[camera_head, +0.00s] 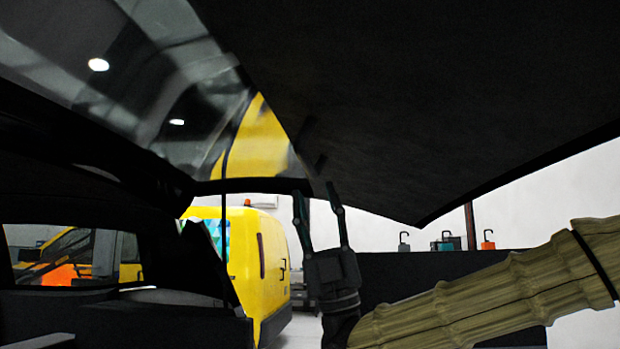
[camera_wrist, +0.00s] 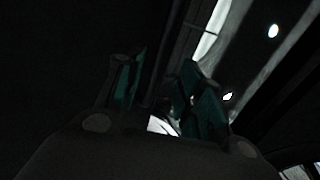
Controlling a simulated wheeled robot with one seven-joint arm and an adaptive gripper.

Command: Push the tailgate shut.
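The tailgate (camera_head: 450,90) is raised. Its dark inner panel spans the upper right of the head view, and its glass (camera_head: 130,70) reaches across the upper left. My gripper (camera_head: 314,190) points upward in the middle of the head view, its two fingers apart and empty. The fingertips are near the tailgate's lower dark edge; I cannot tell whether they touch it. In the wrist view, the teal-padded fingers of my gripper (camera_wrist: 165,72) are spread, with dark surface and a strip of bright glass beyond them.
The dark car interior (camera_head: 120,315) fills the lower left. A yellow van (camera_head: 258,255) stands behind my gripper. A dark cabinet or counter (camera_head: 410,275) stands at the right, with small containers (camera_head: 447,241) and an orange padlock-shaped item (camera_head: 488,240) on top.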

